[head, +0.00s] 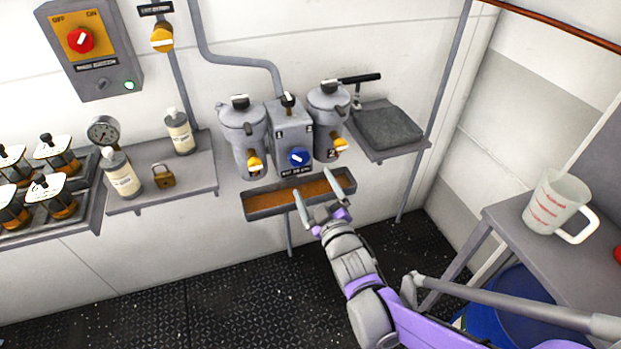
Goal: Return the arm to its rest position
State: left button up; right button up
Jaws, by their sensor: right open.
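My right arm reaches in from the lower right, grey with purple bands. My right gripper (319,204) is open and empty, its two pale fingers pointing up at the wall. It overlaps the front of the drip tray (268,212) in the picture; I cannot tell whether it touches. Above the tray is the twin-canister filter unit (290,135), with a blue knob (299,157) in the middle and yellow valve handles on both sides. My left gripper is not in view.
A shelf (205,182) at left holds two bottles, a padlock (163,175) and a gauge. A table (505,220) at right carries a measuring jug (556,203), with a blue bin (510,305) below. A small shelf (405,152) holds a dark pad. Dark deck is clear at lower left.

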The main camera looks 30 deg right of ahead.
dwell(0.5)
jog(key=s+a+f+m+g+y, duration=0.2)
jog(key=s+a+f+g, duration=0.45)
jog(key=s, duration=0.35)
jog(key=s+a+f+m+g+y, duration=0.2)
jog(key=s+a+f+g, duration=0.45)
jog(key=s, duration=0.45)
pick_arm(q)
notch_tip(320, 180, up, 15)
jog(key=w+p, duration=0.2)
jog(key=p, duration=1.1)
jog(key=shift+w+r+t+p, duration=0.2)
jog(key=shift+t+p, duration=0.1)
jog(key=shift+p, duration=0.1)
pick_arm(e)
jog(key=w+r, duration=0.3)
jog(key=r, duration=1.2)
jog(key=shift+d+r+t, duration=0.25)
jog(key=shift+t, duration=0.15)
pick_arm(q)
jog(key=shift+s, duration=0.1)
